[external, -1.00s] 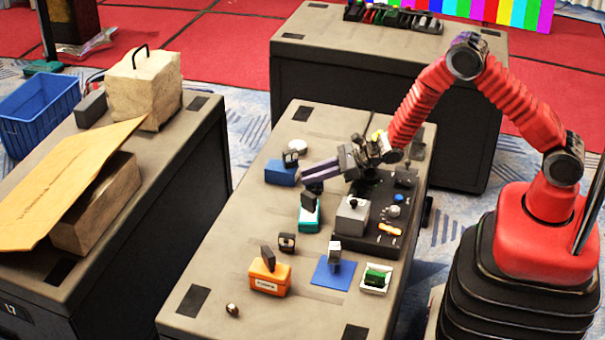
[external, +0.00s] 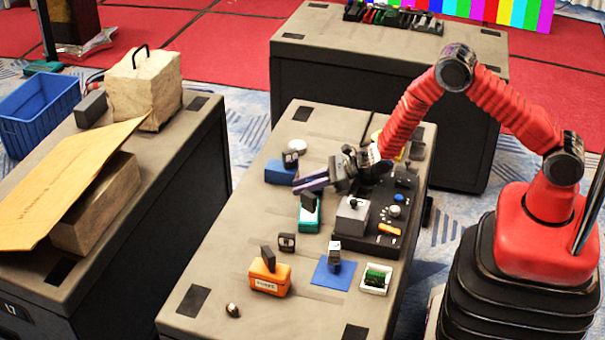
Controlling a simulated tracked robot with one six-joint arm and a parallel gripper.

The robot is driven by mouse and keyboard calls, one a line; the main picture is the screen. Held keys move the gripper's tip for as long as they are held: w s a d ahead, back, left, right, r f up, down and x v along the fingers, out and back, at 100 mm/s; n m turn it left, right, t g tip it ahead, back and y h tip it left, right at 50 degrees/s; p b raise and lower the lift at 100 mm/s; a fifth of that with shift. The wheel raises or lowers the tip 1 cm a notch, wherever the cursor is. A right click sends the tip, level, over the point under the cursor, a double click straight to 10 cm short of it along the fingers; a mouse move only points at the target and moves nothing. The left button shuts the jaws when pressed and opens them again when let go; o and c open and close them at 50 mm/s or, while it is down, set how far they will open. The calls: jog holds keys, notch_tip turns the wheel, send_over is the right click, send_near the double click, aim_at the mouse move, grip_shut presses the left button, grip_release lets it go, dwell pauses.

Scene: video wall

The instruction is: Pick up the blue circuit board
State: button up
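A flat blue square (external: 322,282) lies on the near part of the middle table; it is the only thing here that looks like a blue board, but I cannot make out circuitry. A small grey and black block (external: 334,253) stands on it. My gripper (external: 298,188) is above the table, farther back than the blue square and apart from it, with its purple fingers pointing left. The fingers look close together, and I cannot tell whether there is a gap. Nothing is seen held between them.
A blue box (external: 280,174), a teal box (external: 308,218) and an orange box (external: 268,280) stand on the table. A black control panel (external: 391,211) is at the right. A white tray (external: 372,291) with a green piece sits beside the blue square. The table's left side is mostly clear.

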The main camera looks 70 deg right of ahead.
jog(key=shift+c, duration=0.6)
grip_shut()
jog(key=shift+r, duration=0.1)
notch_tip(320, 180, up, 10)
dwell(0.4)
dwell(0.4)
